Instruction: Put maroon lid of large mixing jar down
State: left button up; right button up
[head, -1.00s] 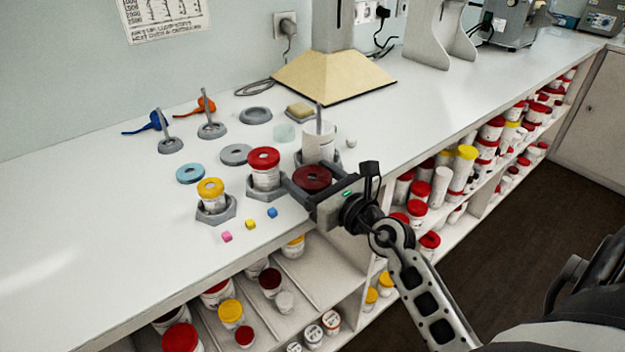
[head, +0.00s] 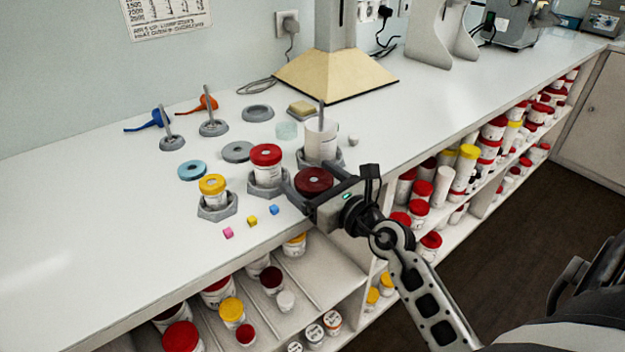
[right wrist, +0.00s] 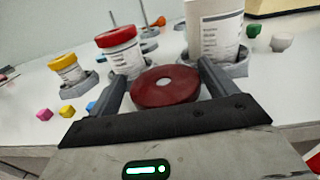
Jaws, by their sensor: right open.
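The maroon lid (head: 313,181) is a flat round disc with a hole in the middle, near the front edge of the white bench. It also shows in the right wrist view (right wrist: 165,87), lying flat between the fingers. My right gripper (head: 309,177) is open, with one finger on each side of the lid; contact with the fingers is not clear. It appears to rest on the bench, though its underside is hidden. The large white mixing jar (head: 321,141) stands lidless in a grey holder just behind the lid. My left gripper is not in view.
A red-lidded jar (head: 266,164) and a yellow-lidded jar (head: 213,190) stand in grey holders to the left. Small pink (head: 228,233), yellow (head: 252,222) and blue (head: 274,210) cubes lie near the front edge. The bench's left part is clear.

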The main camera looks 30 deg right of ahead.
jog(key=shift+d, duration=0.3)
jog(key=shift+r+p, duration=0.35)
jog(key=shift+s+d+r, duration=0.1)
jog(key=shift+s, duration=0.2)
jog(key=s+b, duration=0.3)
jog(key=s, duration=0.7)
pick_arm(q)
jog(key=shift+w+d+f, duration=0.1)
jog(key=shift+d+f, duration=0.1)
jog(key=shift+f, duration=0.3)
pick_arm(e)
jog(key=s+a+f+m+g, duration=0.2)
jog(key=a+f+m, duration=0.3)
jog(key=m, duration=0.6)
jog(key=s+a+f+m+g, duration=0.2)
jog(key=a+f+m, duration=0.4)
jog(key=m, duration=0.6)
jog(key=s+a+f+m+g+y, duration=0.1)
jog(key=s+a+f+m+g, duration=0.2)
jog(key=f+m, duration=0.6)
jog(key=a+m, duration=0.2)
jog(key=m, duration=0.1)
jog(key=shift+s+a, duration=0.15)
jog(key=shift+s, duration=0.2)
